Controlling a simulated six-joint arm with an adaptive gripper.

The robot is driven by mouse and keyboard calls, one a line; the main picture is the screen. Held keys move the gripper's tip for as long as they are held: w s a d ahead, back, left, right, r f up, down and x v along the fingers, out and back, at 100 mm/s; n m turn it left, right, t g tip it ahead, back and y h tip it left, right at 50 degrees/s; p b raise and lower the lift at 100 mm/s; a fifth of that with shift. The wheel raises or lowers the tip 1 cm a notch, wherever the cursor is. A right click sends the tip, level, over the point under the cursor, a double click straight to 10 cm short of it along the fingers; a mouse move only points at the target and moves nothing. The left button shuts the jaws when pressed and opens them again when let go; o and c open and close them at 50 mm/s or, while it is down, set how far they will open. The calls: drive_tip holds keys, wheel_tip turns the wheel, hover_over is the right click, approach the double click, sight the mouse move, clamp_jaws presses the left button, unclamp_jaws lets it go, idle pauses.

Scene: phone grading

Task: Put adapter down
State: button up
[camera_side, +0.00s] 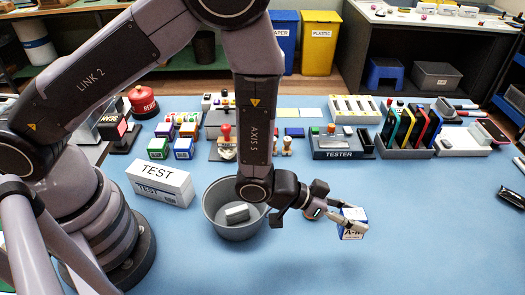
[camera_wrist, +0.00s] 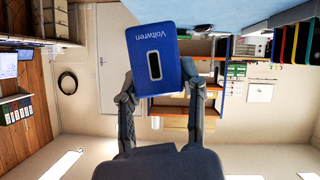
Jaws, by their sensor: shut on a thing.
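The adapter (camera_side: 353,223) is a small blue and white block with dark lettering on its white face. In the wrist view the adapter (camera_wrist: 162,60) shows a blue face marked Voltwren with a dark slot. My gripper (camera_side: 342,218) is shut on it, one finger on each side, and points sideways to the right. The adapter is over the right middle of the blue mat (camera_side: 430,215). I cannot tell whether it touches the mat.
A grey bin (camera_side: 207,219) with a pale block in it stands left of my gripper. A white TEST box (camera_side: 160,183) is farther left. The tester (camera_side: 342,145) and a rack of phones (camera_side: 408,132) stand behind. The mat to the right and front is clear.

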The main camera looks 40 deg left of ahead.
sight(352, 212)
drive_tip(key=r, duration=0.4)
drive_tip(key=shift+w+a, duration=0.2)
drive_tip(key=shift+a, duration=0.1)
drive_tip(key=w+a+n+t+y, duration=0.1)
drive_tip(key=w+a, duration=0.3)
drive_tip(key=a, duration=1)
drive_tip(key=w+a+n+t+y, duration=0.2)
drive_tip(key=w+a+y, duration=0.1)
drive_tip(key=a, duration=1.1)
drive_tip(key=shift+w+f+t+y, duration=0.3)
drive_tip(key=shift+w+f+y, duration=0.05)
drive_tip(key=shift+w+y, duration=0.1)
wheel_tip(352, 212, down, 14)
drive_tip(key=shift+d, duration=0.1)
drive_tip(key=shift+f, duration=0.25)
drive_tip(key=shift+f, duration=0.1)
drive_tip(key=o, duration=1.1)
drive_tip(key=shift+o, duration=0.2)
